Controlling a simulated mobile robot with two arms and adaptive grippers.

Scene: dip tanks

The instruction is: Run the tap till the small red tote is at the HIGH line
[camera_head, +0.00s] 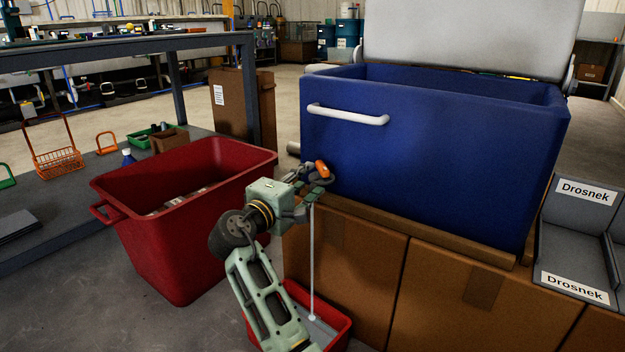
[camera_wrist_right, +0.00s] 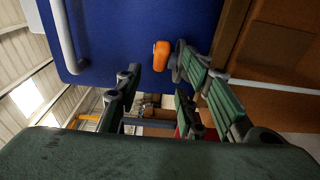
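The blue tank (camera_head: 430,150) has a tap with an orange handle (camera_head: 322,169) low on its near left corner. A thin pale stream (camera_head: 312,260) falls from the tap into the small red tote (camera_head: 341,333) on the floor. Grey liquid shows inside that tote; my arm hides part of it, and I cannot make out the HIGH line. My right gripper (camera_head: 312,183) is at the tap. In the wrist view its fingers (camera_wrist_right: 157,82) are apart, with the orange handle (camera_wrist_right: 161,55) beyond and between their tips; contact is unclear. My left gripper is not in view.
A large red tote (camera_head: 235,170) stands left of my right arm. Cardboard boxes (camera_head: 345,260) under the tank stand close beside the small tote. A grey bench (camera_head: 120,45) is at the left, and grey bins labelled Drosnek (camera_head: 577,255) are at the right.

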